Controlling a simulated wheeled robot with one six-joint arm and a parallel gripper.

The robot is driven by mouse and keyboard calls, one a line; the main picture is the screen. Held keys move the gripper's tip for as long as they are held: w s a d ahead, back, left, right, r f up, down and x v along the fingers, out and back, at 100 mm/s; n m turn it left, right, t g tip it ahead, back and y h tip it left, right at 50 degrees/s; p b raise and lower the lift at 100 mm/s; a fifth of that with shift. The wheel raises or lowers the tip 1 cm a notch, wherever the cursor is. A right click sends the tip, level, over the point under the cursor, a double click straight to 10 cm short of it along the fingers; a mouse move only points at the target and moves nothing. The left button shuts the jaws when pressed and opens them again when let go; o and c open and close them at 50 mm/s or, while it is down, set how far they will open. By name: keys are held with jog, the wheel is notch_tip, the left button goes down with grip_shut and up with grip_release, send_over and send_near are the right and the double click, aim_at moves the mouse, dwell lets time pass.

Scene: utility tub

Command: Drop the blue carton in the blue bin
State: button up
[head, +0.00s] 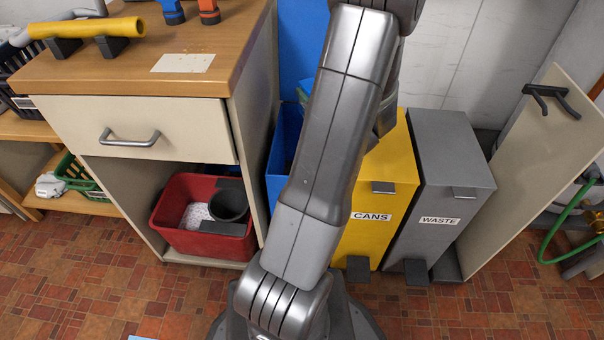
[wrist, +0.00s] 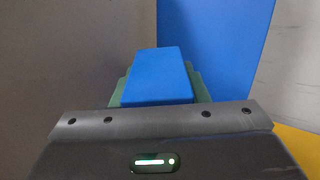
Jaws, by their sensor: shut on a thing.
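The blue carton (wrist: 158,75) is in my gripper (wrist: 160,88), with green finger pads showing on both sides of it in the wrist view. The gripper is shut on the carton. In the head view my arm hides most of the gripper and the carton. The blue bin (head: 276,182) stands between the wooden cabinet and the yellow bin, partly hidden behind my arm. A tall blue panel, which looks like its raised lid (head: 297,50), stands upright behind it.
The yellow CANS bin (head: 392,190) and grey WASTE bin (head: 440,180) stand closed to the right. The cabinet (head: 150,75) is at the left, with a red tub (head: 180,238) in its lower opening. A pale panel with a dark handle (head: 530,170) stands at far right.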

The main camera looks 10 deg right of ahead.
jog(key=shift+f+b, duration=2.15)
jog(key=shift+f, duration=0.9)
jog(key=o, duration=1)
jog(key=shift+o, duration=0.2)
jog(key=shift+s+d+r, duration=0.1)
jog(key=p+v, duration=0.2)
jog(key=v, duration=1.1)
jog(key=shift+s, duration=0.3)
jog(key=shift+d, duration=0.1)
